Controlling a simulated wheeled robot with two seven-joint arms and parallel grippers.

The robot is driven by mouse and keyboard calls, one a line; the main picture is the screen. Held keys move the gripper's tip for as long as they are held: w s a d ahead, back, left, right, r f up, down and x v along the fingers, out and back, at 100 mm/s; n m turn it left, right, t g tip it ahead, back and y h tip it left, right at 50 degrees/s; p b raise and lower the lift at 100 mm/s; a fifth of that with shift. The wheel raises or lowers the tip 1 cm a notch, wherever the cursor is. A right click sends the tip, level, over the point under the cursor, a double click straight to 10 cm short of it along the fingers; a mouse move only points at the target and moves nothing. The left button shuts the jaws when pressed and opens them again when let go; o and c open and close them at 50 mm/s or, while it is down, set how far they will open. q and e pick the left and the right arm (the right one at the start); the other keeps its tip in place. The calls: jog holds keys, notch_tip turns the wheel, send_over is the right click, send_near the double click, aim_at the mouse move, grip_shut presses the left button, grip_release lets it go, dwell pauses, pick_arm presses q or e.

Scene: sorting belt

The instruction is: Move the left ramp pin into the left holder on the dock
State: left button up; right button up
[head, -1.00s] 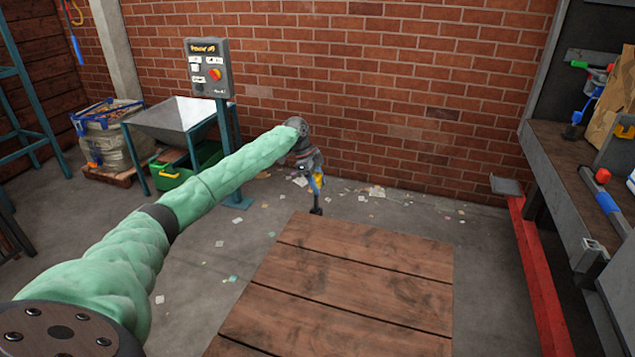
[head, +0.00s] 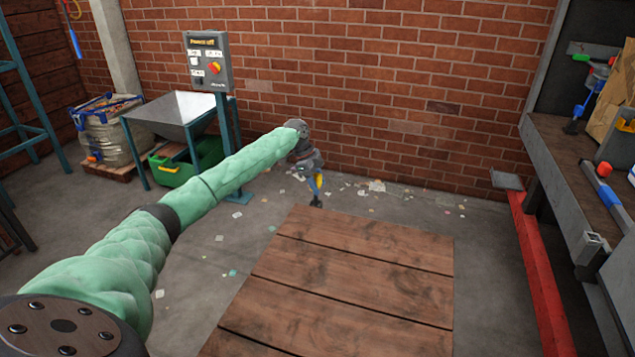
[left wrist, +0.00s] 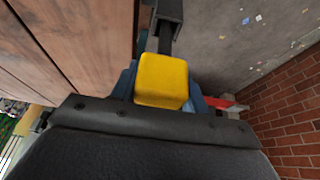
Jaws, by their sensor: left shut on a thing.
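My left gripper (head: 317,187) is at the far end of my green-sleeved arm, by the back left corner of the wooden platform (head: 350,280). It is shut on a pin with a yellow block-shaped head (left wrist: 163,80), which sits between blue fingers in the left wrist view. A dark bar (left wrist: 166,35) runs out beyond the yellow head; I cannot tell whether it is the pin's shaft or a separate fitting. The pin's lower end is small and partly hidden in the head view. I cannot make out the left holder. My right gripper is not in view.
A brick wall (head: 420,90) stands behind. A control box (head: 208,62) on a post and a metal hopper (head: 178,112) are at left. A red beam (head: 540,270) and a workbench (head: 560,160) are at right. The platform top is clear.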

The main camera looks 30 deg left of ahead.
pick_arm(q)
jog(key=shift+f+b, duration=0.7)
jog(key=shift+f, duration=1.35)
jog(key=o, duration=1.1)
jog(key=shift+o, duration=0.8)
jog(key=shift+f, duration=0.15)
